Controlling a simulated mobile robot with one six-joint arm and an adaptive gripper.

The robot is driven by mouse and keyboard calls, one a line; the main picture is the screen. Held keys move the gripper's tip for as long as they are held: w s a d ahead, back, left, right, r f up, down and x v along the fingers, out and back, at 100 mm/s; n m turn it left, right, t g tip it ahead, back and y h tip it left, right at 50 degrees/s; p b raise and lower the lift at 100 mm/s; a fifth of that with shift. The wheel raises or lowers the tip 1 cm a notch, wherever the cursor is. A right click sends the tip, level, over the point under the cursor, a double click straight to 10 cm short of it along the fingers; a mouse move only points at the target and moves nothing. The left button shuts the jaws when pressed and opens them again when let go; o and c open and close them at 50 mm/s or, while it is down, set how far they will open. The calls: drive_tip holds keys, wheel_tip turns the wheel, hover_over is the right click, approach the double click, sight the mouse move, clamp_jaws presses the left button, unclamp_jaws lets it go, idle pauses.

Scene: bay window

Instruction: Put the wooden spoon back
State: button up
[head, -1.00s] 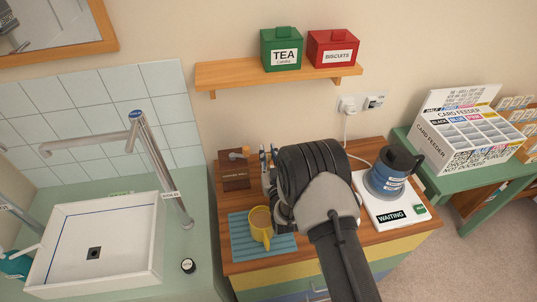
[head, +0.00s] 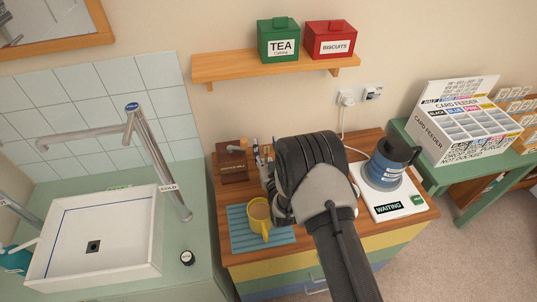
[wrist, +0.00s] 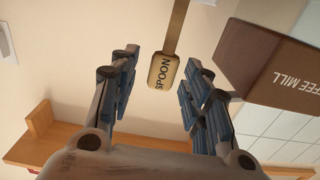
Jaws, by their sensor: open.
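A wooden piece lettered SPOON (wrist: 163,72), with a thin wooden stem running up from it, shows between my fingers in the wrist view. I take it for the wooden spoon; its other end is out of that view. My gripper (wrist: 160,78) is open, a finger on either side of the lettered piece, with gaps visible. I cannot tell how deep the piece lies between the fingers. In the head view my gripper (head: 262,157) is just right of the brown coffee mill (head: 233,170), and the spoon cannot be made out clearly there.
The coffee mill also stands close by in the wrist view (wrist: 270,62). A yellow mug (head: 258,213) on a blue mat (head: 240,238) is in front. A blue kettle (head: 387,165) stands at right. A shelf (head: 215,67) holding tea and biscuit tins is above; the sink (head: 100,235) is left.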

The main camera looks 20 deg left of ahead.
drive_tip(key=v, duration=1.1)
drive_tip(key=shift+s+d, duration=0.3)
drive_tip(key=shift+w, duration=0.1)
drive_tip(key=w+d+r+m+g+h, duration=0.1)
drive_tip(key=w+d+r+h, duration=0.15)
drive_tip(key=d+r, duration=0.35)
drive_tip(key=w+d+r+m+g+h, duration=0.15)
drive_tip(key=w+d+r, duration=0.25)
drive_tip(key=r, duration=0.4)
drive_tip(key=s+d+r+g+h, duration=0.2)
drive_tip(key=s+d+r, duration=0.1)
drive_tip(key=d+r, duration=0.25)
drive_tip(key=s+d+r+m+g+h, duration=0.1)
drive_tip(key=s+d, duration=0.4)
drive_tip(key=s, duration=0.5)
drive_tip(key=s+d+r+m+g+h, duration=0.1)
drive_tip(key=s+d+r+g, duration=0.1)
drive_tip(key=s+d, duration=0.3)
drive_tip(key=s+d+r+m+g+h, duration=0.1)
drive_tip(key=s+d, duration=0.4)
drive_tip(key=s, duration=0.9)
drive_tip(key=shift+s+r+m+g, duration=0.35)
drive_tip(key=shift+r+g, duration=0.5)
drive_tip(key=shift+g, duration=0.2)
drive_tip(key=shift+d, duration=0.15)
